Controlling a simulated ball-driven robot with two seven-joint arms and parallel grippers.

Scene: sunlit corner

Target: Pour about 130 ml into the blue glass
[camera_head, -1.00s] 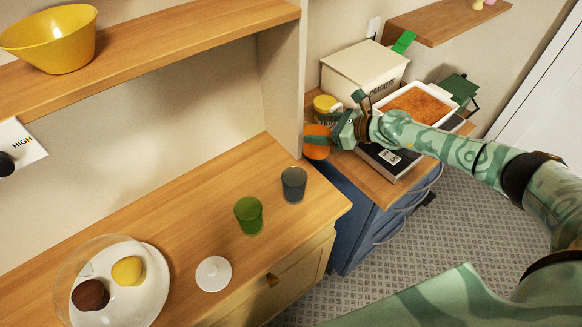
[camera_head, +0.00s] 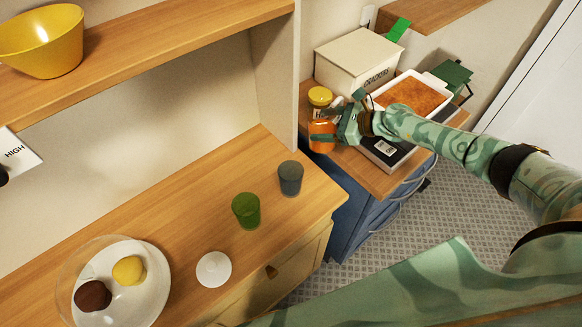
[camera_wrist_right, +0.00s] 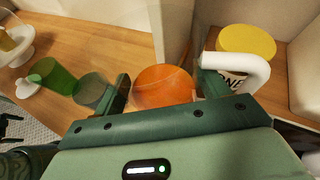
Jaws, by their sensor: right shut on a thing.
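The blue glass (camera_head: 290,178) is a dark blue-grey tumbler, upright near the right end of the wooden counter. It also shows in the right wrist view (camera_wrist_right: 92,90), partly behind a finger. A green glass (camera_head: 246,210) stands beside it, to the left. My right gripper (camera_head: 336,130) is shut on an orange vessel (camera_head: 322,136), right of and beyond the blue glass. In the right wrist view the orange vessel (camera_wrist_right: 163,86) sits between the fingers; a white handle (camera_wrist_right: 262,72) shows near the right finger. I cannot tell its fill level. My left gripper is out of view.
A yellow-lidded jar (camera_head: 319,96) stands close behind the orange vessel. A crackers box (camera_head: 357,62) and a white baking dish (camera_head: 440,106) are farther back. A white lid-like disc (camera_head: 214,269) and a plate (camera_head: 145,300) with a clear cover lie on the counter.

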